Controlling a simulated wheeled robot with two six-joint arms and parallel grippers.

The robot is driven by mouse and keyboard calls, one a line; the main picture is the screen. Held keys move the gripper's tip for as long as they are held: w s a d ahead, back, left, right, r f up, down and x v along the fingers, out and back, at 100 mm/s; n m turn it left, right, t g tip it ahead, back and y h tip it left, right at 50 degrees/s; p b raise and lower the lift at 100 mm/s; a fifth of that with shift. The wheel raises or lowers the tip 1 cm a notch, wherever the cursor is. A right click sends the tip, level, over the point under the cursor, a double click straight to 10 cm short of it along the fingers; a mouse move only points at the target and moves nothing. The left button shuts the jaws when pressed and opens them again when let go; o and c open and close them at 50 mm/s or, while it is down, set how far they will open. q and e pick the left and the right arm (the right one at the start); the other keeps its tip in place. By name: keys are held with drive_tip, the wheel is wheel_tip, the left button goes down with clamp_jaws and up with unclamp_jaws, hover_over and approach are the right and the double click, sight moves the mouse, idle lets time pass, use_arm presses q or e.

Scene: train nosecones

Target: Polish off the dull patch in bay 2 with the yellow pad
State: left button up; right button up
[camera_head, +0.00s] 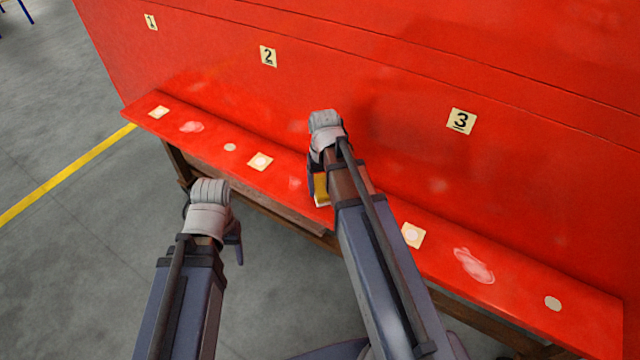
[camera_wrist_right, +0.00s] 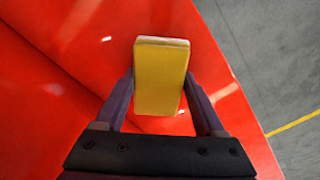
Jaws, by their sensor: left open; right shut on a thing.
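My right gripper (camera_head: 318,186) is shut on the yellow pad (camera_head: 321,190), over the ledge below the number 2 and 3 signs. In the right wrist view the pad (camera_wrist_right: 160,80) sits upright between the two fingers. A faint pale dull patch (camera_head: 294,183) lies on the red ledge in bay 2, just left of the pad, between the square marker and my right gripper. I cannot tell whether the pad touches the ledge. My left gripper (camera_head: 236,244) is open and empty in front of the ledge; its fingers are partly hidden by its wrist.
The red ledge (camera_head: 520,291) also carries pale patches in bay 1 (camera_head: 191,127) and bay 3 (camera_head: 474,265). Square cream markers (camera_head: 260,162) and pale discs (camera_head: 230,147) lie along it. A red wall with number signs (camera_head: 268,56) rises behind. Grey floor is open at left.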

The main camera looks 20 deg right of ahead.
sight(289, 177)
drive_tip(key=shift+f, duration=0.2)
drive_tip(key=shift+r, duration=0.1)
drive_tip(key=shift+w+a, duration=0.65)
drive_tip(key=shift+w, duration=0.2)
drive_tip(key=shift+w+a, duration=0.65)
drive_tip(key=shift+w, duration=0.2)
drive_tip(key=shift+w+a, duration=1.25)
drive_tip(key=shift+w, duration=0.3)
drive_tip(key=shift+w, duration=0.1)
drive_tip(key=shift+w+a, duration=0.6)
drive_tip(key=shift+w, duration=0.2)
drive_tip(key=shift+w+a, duration=0.6)
drive_tip(key=shift+w, duration=0.15)
